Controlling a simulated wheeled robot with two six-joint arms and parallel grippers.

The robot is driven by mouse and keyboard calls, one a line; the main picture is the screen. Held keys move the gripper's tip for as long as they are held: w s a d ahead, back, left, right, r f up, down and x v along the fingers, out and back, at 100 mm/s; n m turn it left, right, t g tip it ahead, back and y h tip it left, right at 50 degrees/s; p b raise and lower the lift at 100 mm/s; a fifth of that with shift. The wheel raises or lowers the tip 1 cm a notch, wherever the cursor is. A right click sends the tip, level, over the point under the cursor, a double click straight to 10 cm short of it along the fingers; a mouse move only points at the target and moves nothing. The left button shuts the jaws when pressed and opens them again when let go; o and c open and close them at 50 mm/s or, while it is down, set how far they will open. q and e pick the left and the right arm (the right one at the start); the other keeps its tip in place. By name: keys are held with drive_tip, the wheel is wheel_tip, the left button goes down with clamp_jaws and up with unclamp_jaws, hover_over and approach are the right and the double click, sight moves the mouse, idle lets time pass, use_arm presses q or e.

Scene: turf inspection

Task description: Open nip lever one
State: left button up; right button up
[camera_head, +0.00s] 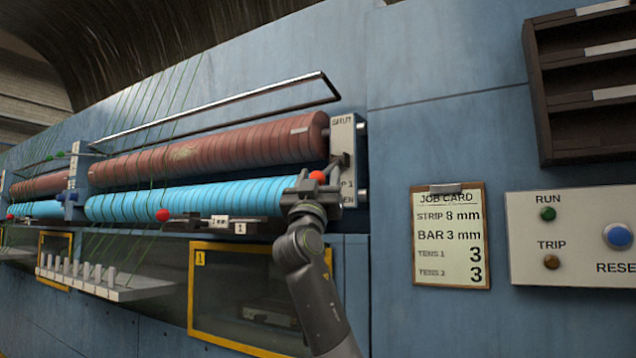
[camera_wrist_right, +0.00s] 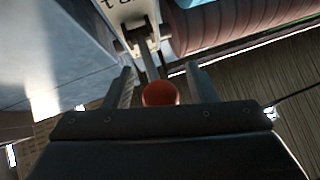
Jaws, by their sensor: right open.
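Nip lever one has a red ball knob (camera_head: 317,177) at the right end of the rollers, beside a pale plate (camera_head: 343,140) marked SHUT at the top and partly hidden lettering below. My right gripper (camera_head: 312,186) is at the knob, its fingers open. In the right wrist view the red knob (camera_wrist_right: 160,93) sits between the two open fingers (camera_wrist_right: 163,85), with the lever's grey shaft (camera_wrist_right: 149,62) running up to the plate. A gap shows on each side of the knob; contact cannot be told. My left gripper is not in view.
A brown upper roller (camera_head: 220,146) and a blue lower roller (camera_head: 200,200) extend left. Another red ball (camera_head: 162,215) lies farther left. A yellow-framed window (camera_head: 192,300) is below. A job card (camera_head: 449,236) and a RUN/TRIP panel (camera_head: 575,270) are right.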

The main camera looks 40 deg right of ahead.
drive_tip(key=b+v, duration=0.6)
drive_tip(key=v, duration=1.1)
drive_tip(key=shift+a+f, duration=0.1)
drive_tip(key=shift+f, duration=0.05)
drive_tip(key=shift+f, duration=0.1)
